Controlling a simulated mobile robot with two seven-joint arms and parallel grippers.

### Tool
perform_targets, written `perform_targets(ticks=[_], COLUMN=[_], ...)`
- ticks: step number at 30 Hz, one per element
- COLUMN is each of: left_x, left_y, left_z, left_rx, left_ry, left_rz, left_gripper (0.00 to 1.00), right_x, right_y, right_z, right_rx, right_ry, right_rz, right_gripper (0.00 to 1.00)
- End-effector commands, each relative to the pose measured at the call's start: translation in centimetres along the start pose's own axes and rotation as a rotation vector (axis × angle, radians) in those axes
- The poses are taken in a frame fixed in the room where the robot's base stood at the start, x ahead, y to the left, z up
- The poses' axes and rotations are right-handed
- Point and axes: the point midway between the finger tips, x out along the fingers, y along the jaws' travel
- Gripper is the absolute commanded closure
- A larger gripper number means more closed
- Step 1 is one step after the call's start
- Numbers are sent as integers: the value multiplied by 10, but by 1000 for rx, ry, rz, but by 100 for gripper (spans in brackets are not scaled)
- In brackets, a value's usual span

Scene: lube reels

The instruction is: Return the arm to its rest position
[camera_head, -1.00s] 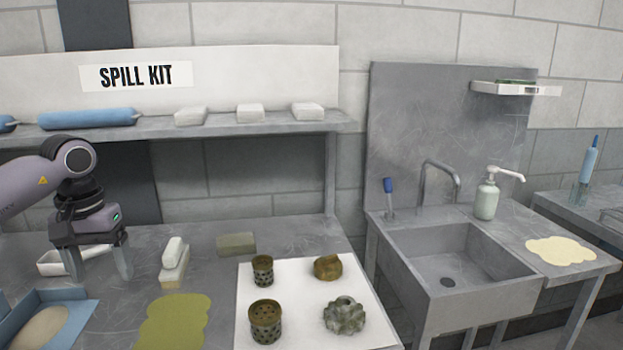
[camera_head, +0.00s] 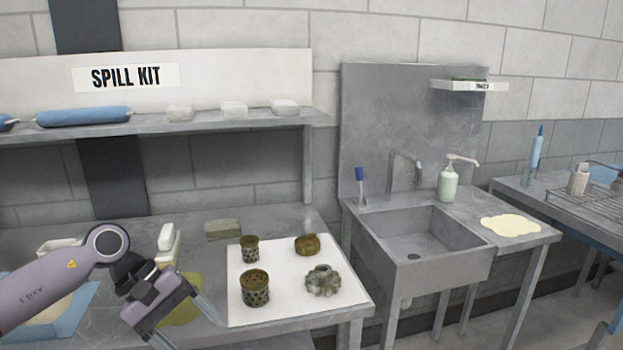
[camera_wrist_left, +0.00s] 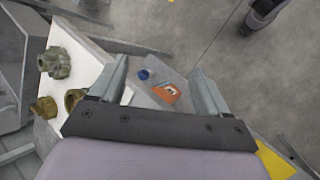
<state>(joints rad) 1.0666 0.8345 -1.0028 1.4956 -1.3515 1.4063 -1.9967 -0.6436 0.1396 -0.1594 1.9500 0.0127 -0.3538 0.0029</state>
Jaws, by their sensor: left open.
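My left gripper (camera_head: 192,335) is low at the front left in the head view, in front of the bench (camera_head: 282,222). Its fingers point down to the right and are spread, with nothing between them touching either one. In the left wrist view the open fingers (camera_wrist_left: 158,70) frame a clear bottle with a blue cap and orange label (camera_wrist_left: 163,92), which lies beyond them.
A white mat (camera_head: 290,283) holds two perforated cups (camera_head: 255,290), a brown part (camera_head: 306,245) and a grey toothed part (camera_head: 323,281). A white-handled brush (camera_head: 168,243) and a blue tray (camera_head: 70,310) are near the arm. A sink (camera_head: 415,240) stands to the right.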

Motion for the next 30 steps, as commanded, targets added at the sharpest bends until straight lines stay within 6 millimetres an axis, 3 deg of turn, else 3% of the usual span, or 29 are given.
perform_targets(ticks=[1,6,13,20,23,27,28,30], left_x=[24,70,91,93,97,110,114,124], left_y=[9,44,77,78,64,27,16,-11], left_z=[17,66,106,100,86,63,58,48], left_rx=[-78,-413,-983,-1639,-1937,-2355,2431,2231], left_ry=[-84,-361,-793,-1265,-1481,-1798,1860,1722], left_rz=[70,296,513,632,658,674,-673,-572], left_gripper=[23,23,23,23,23,23,23,23], right_x=[0,-1,-3,-4,-4,-4,-5,-5], right_y=[0,0,0,0,0,0,0,0], right_z=[0,0,0,-1,-1,-2,-2,-2], right_rx=[0,0,1,1,1,1,1,1], right_ry=[-1,-2,-5,-6,-6,-6,-6,-7], right_rz=[0,0,0,0,0,0,0,-1], right_gripper=[57,57,57,57,57,57,57,57])
